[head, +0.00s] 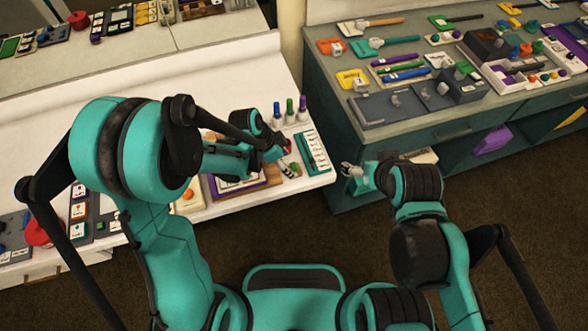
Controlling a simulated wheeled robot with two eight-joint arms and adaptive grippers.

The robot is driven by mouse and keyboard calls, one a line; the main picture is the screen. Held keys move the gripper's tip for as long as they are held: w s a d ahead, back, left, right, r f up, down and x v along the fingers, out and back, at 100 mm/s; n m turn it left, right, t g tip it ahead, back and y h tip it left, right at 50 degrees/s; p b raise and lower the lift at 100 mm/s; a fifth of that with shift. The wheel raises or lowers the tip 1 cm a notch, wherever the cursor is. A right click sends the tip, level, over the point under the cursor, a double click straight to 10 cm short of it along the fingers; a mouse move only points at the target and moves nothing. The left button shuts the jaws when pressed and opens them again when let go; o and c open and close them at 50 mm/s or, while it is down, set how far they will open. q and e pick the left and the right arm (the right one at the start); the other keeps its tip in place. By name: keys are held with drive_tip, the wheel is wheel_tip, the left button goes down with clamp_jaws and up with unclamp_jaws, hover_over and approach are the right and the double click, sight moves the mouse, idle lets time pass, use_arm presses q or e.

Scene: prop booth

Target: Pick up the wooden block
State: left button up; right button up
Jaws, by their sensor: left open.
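My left gripper (288,168) is open, low over the right end of the white table. Its arm and wrist cover much of what lies beneath. A brown wooden piece (268,178) shows partly under the wrist, just left of the fingertips. I cannot tell for sure whether it is the wooden block or a board. I see nothing clearly held between the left fingers. My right gripper (352,173) is over the floor gap, beside the front of the green cabinet. I cannot make out whether its fingers are apart.
A teal tray (312,152) lies right of the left gripper, near the white table's (220,75) right edge. Upright markers (290,109) stand behind it. The green cabinet (345,135) at right holds many tools and trays.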

sight(294, 165)
use_arm(q)
drive_tip(key=b+x, duration=0.2)
drive_tip(key=x, duration=0.3)
drive_tip(key=shift+d, duration=0.15)
drive_tip(key=shift+r, duration=0.15)
drive_tip(key=shift+c, duration=0.6)
drive_tip(key=c, duration=1.2)
drive_tip(key=shift+r+p, duration=0.35)
drive_tip(key=shift+r, duration=0.25)
drive_tip(key=r, duration=0.1)
drive_tip(key=r+p, duration=0.1)
drive_tip(key=s+d+r+p, duration=0.1)
drive_tip(key=r, duration=0.1)
drive_tip(key=s+d+r+p, duration=0.2)
drive_tip(key=s+d+r, duration=0.3)
drive_tip(key=s+d, duration=0.2)
drive_tip(key=shift+r+p, duration=0.4)
